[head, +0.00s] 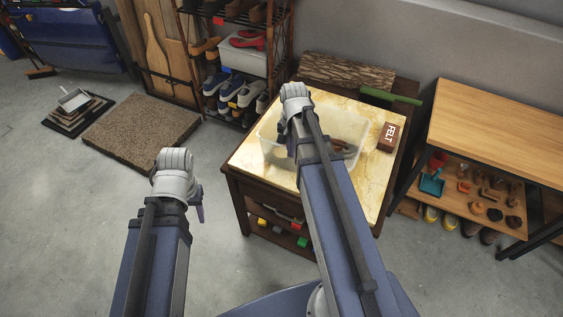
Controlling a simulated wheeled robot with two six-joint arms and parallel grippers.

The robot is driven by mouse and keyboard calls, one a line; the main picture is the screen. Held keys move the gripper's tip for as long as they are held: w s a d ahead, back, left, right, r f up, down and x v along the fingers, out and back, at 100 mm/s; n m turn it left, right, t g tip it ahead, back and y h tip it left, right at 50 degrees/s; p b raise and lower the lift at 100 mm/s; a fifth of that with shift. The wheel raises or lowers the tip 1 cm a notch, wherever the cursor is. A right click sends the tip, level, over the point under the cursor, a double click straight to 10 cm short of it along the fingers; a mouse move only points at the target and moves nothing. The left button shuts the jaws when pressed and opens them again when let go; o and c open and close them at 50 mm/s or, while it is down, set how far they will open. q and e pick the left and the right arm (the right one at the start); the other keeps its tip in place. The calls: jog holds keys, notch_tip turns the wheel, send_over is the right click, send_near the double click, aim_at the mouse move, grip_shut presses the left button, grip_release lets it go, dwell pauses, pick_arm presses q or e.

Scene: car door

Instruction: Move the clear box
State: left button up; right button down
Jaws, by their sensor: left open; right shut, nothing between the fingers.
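The clear box (268,146) is a see-through plastic container on the pale, marbled top of a small dark wooden table (246,160). Something brown and reddish shows in its right part, too small to name. My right arm crosses in front of the box and hides its middle. My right gripper (294,118) is over the box area, its fingers mostly hidden by my own arm; it is shut and empty. I cannot tell whether it touches the box. My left gripper (197,204) is open and empty, over the floor left of the table.
A brown box marked FELT (389,136) sits on the table's right side. A log (345,73) and a green-handled tool (390,96) lie behind. A shoe rack (238,70) stands behind left, a wooden bench (500,125) at right.

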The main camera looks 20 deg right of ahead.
aim_at(323, 116)
jog(key=w+d+f+b, duration=0.2)
jog(key=d+f+b, duration=0.1)
jog(key=f+b, duration=0.7)
jog(key=shift+w+d, duration=0.15)
jog(key=shift+w, duration=0.15)
dwell(0.4)
jog(key=w+d, duration=0.5)
jog(key=d, duration=0.1)
jog(key=w+d, duration=0.6)
jog(key=d, duration=0.1)
jog(key=w+d, duration=0.5)
jog(key=d, duration=0.1)
jog(key=shift+w+d, duration=0.15)
jog(key=shift+d, duration=0.25)
jog(key=shift+a, duration=0.15)
